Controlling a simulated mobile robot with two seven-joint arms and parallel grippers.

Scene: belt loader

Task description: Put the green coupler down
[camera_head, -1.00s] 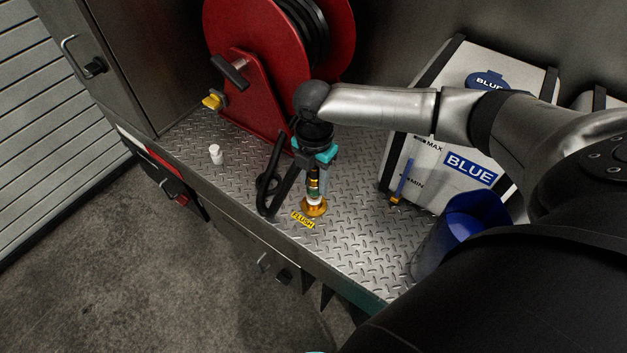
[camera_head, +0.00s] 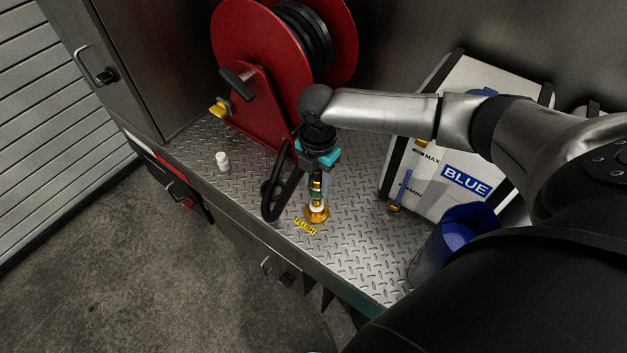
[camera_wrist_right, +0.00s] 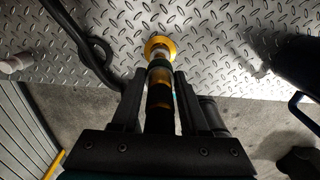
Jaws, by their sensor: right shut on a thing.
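The green coupler (camera_head: 316,190) is a dark and brass cylinder with a green band. It stands about upright, right above the brass flush fitting (camera_head: 316,216), which has a yellow FLUSH label. My right gripper (camera_head: 316,178) is shut around the coupler from above. In the right wrist view the coupler (camera_wrist_right: 159,78) lies between the two black fingers, its green band just beyond the fingertips. A pale piece shows between the band and the round brass base (camera_wrist_right: 160,46). I cannot tell whether the coupler is fully seated. My left gripper is out of view.
A black hose (camera_head: 281,195) loops close left of the gripper. A white cap (camera_head: 222,161) stands on the tread-plate deck (camera_head: 365,245). A red reel (camera_head: 245,80) is behind, and a BLUE-labelled box (camera_head: 420,185) and blue container (camera_head: 450,240) are at right.

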